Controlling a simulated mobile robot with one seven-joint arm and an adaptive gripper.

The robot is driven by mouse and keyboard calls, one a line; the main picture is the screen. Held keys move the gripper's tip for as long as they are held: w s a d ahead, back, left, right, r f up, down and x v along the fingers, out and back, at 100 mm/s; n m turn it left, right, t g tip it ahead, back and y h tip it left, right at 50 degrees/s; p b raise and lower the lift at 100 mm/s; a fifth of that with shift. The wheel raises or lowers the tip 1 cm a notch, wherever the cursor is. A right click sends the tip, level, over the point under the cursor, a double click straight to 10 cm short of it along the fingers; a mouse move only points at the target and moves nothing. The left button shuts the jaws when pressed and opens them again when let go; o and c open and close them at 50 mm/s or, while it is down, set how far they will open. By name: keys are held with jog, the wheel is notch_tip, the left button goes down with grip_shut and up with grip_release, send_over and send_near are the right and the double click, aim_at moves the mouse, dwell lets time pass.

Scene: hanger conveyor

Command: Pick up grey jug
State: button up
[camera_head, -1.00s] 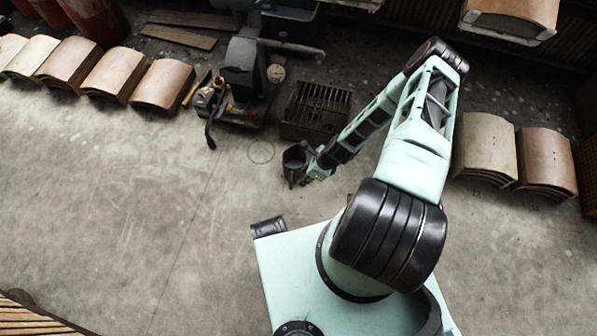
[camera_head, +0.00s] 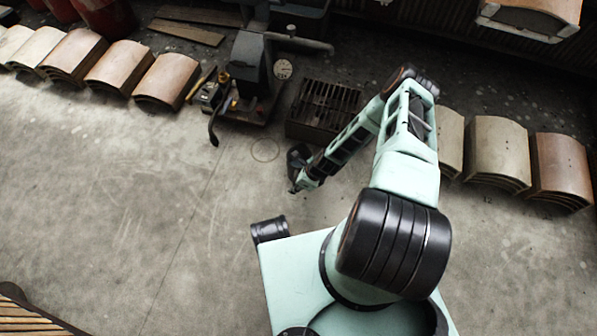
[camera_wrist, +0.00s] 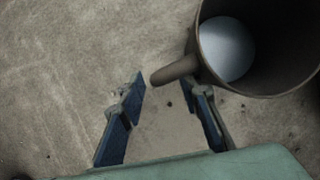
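The grey jug (camera_wrist: 262,50) fills the upper right of the wrist view, seen into its open mouth, with a pale round area inside. A stubby rod-like part of it, handle or spout, points down-left to between the fingertips. My gripper (camera_wrist: 167,88) is open, with blue-padded fingers on either side of that part and visible floor between them. The right finger is close to the jug's wall; I cannot tell whether they touch. In the head view the jug (camera_head: 297,156) is small, dark and partly hidden beside my gripper (camera_head: 298,184).
A dark slatted crate (camera_head: 322,108) stands just behind the jug. A machine with a dial (camera_head: 252,75) and tools stands to its left. Curved tile stacks (camera_head: 165,82) line the left, with more (camera_head: 498,152) at right. The concrete floor at left is clear.

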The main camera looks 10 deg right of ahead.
jog(key=shift+f, duration=0.1)
jog(key=shift+c, duration=0.2)
grip_shut()
jog(key=shift+w, duration=0.1)
